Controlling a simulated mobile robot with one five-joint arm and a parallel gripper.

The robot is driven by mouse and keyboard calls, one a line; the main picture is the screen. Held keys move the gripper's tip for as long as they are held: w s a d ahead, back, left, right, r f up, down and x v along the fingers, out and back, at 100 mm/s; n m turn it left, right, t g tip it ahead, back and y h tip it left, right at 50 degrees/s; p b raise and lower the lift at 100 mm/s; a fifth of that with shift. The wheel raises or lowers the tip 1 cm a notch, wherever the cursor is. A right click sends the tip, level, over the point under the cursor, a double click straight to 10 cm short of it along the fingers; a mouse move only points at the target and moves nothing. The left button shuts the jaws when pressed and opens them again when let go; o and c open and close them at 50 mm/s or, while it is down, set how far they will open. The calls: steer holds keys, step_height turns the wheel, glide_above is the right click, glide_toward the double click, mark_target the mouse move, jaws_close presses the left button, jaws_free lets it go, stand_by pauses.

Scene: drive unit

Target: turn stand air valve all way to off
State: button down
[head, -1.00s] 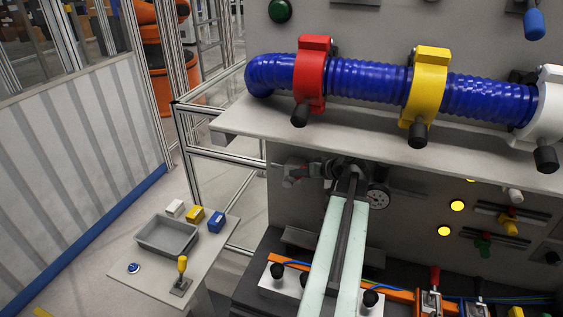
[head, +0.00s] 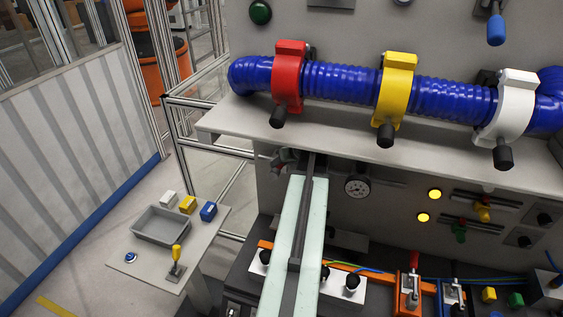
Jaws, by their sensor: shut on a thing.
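The stand air valve (head: 274,164) is a small grey and dull red shape under the left end of the shelf, on the stand's front. Its handle is too small and too covered to read its angle. My gripper (head: 288,158) is at the valve, shut on it. My own pale green arm link runs up to it from the bottom of the view and hides much of the gripper and the valve body.
Above is a grey shelf (head: 235,121) with a blue hose (head: 340,83) in red, yellow and white clamps. Lower right are toggle clamps (head: 410,287) and lit yellow lamps (head: 434,195). At left, a small table (head: 135,269) holds a grey bin (head: 162,226). The floor beside the fence is clear.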

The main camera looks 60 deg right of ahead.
steer(key=shift+a+f, duration=0.1)
steer(key=c, duration=1.1)
jaws_free()
steer(key=shift+o, duration=0.2)
steer(key=shift+s, duration=0.1)
steer(key=s+a+r, duration=0.1)
steer(key=s+a, duration=0.2)
steer(key=s, duration=0.9)
steer(key=shift+a+p, duration=0.25)
steer(key=shift+p, duration=0.2)
